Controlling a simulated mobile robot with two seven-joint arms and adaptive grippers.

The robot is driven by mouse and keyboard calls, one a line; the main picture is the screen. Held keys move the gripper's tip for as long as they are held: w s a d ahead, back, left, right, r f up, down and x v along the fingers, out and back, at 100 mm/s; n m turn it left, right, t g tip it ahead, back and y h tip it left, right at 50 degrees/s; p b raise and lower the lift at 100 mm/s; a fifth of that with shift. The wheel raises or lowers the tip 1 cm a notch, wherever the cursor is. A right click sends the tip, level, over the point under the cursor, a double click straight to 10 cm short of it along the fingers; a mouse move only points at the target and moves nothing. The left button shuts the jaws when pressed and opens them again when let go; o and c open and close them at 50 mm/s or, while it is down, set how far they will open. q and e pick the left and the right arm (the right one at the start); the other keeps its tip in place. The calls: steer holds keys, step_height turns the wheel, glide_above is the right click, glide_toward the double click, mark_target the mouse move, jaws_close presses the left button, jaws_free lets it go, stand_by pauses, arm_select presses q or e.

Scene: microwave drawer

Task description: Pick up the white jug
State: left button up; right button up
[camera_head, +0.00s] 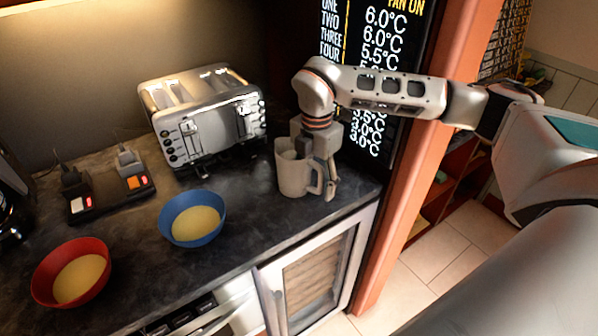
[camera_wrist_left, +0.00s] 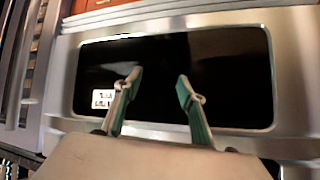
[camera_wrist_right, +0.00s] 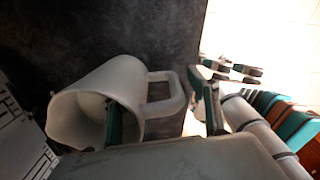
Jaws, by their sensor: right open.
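The white jug (camera_head: 292,172) stands upright on the dark counter near its right end, its handle facing right. My right gripper (camera_head: 318,165) is over the jug's handle side with its fingers apart. In the right wrist view, the jug (camera_wrist_right: 122,82) shows its mouth and handle. There, one finger of my right gripper (camera_wrist_right: 163,115) appears inside the mouth and the other is outside, beyond the handle. Contact with the jug cannot be told. My left gripper (camera_wrist_left: 157,100) is open and empty in the left wrist view, and is not in the head view.
A silver toaster (camera_head: 205,125) stands behind and left of the jug. A blue bowl (camera_head: 192,218) and a red bowl (camera_head: 72,272) are further left. An orange post (camera_head: 425,130) borders the counter's right side. A dark glass panel (camera_wrist_left: 230,75) faces my left gripper.

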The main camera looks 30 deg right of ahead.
steer(key=shift+f, duration=0.75)
jaws_close()
steer(key=shift+r, duration=0.1)
